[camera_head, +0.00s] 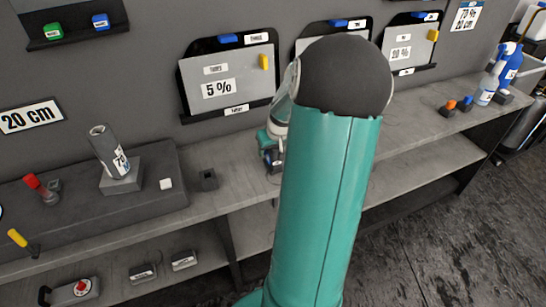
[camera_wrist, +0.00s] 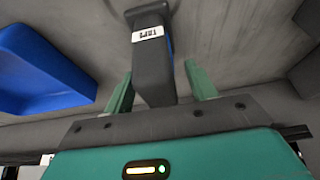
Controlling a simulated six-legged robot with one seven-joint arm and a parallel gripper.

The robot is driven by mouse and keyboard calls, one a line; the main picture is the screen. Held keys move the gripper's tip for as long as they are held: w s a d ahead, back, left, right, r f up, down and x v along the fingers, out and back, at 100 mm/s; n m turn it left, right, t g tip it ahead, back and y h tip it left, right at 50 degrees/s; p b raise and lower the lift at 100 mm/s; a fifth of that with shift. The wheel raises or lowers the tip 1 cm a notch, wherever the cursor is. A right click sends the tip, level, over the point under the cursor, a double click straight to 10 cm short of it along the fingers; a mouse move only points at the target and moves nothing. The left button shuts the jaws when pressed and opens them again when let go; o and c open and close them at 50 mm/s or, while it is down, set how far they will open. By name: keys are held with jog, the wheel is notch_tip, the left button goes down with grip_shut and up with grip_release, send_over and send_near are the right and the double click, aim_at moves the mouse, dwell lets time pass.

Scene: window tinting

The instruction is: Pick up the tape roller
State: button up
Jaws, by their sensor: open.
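In the wrist view, a dark grey block-like piece (camera_wrist: 153,75) with a white label that seems to read "TAPE" stands between the two green fingers of my gripper (camera_wrist: 158,72). I take it for the tape roller or its handle. A thin blue strip shows along its right side. The fingers are open, one on each side of it, with gaps visible. In the head view, my gripper (camera_head: 271,158) is low over the bench, mostly hidden behind my arm. The tape roller cannot be made out clearly there.
A large blue object (camera_wrist: 45,70) lies left of the fingers in the wrist view. On the bench (camera_head: 235,160) stand a small dark block (camera_head: 208,180) and a grey cylinder (camera_head: 108,150) in a stand. Spray bottles (camera_head: 500,75) stand at the far right. A wall panel marked 5% (camera_head: 225,75) rises behind.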

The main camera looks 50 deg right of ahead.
jog(key=shift+c, duration=0.3)
jog(key=c, duration=1.1)
jog(key=shift+r, duration=0.1)
jog(key=shift+r, duration=0.1)
